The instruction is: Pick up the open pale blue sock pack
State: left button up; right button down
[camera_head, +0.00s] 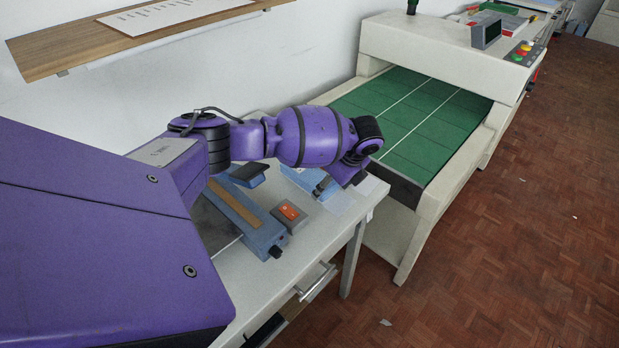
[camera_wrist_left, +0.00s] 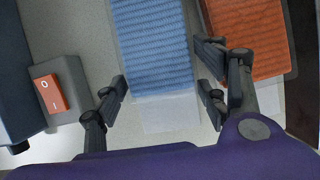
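A blue ribbed knit sock pack (camera_wrist_left: 152,45) in a clear bag lies on the table in the left wrist view, with a clear, empty bag end (camera_wrist_left: 168,115) toward me. In the head view it shows only partly (camera_head: 300,177) beyond my arm. My left gripper (camera_wrist_left: 163,88) is open, its fingers on either side of the pack's near end. The right fingers are close to the pack's edge; whether they touch it I cannot tell. The gripper (camera_head: 330,184) is small and partly hidden by the wrist in the head view. My right gripper is in neither view.
An orange knit pack (camera_wrist_left: 247,38) lies right of the blue one, close to the right fingers. A grey box with a red switch (camera_head: 290,213) and a blue-grey sealer (camera_head: 240,208) stand left. A green-belted conveyor (camera_head: 415,120) is beyond the table. A wooden shelf (camera_head: 110,40) hangs above.

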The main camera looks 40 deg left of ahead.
pick_arm(q)
jog(key=c, duration=0.3)
jog(key=shift+r, duration=0.2)
jog(key=shift+c, duration=0.2)
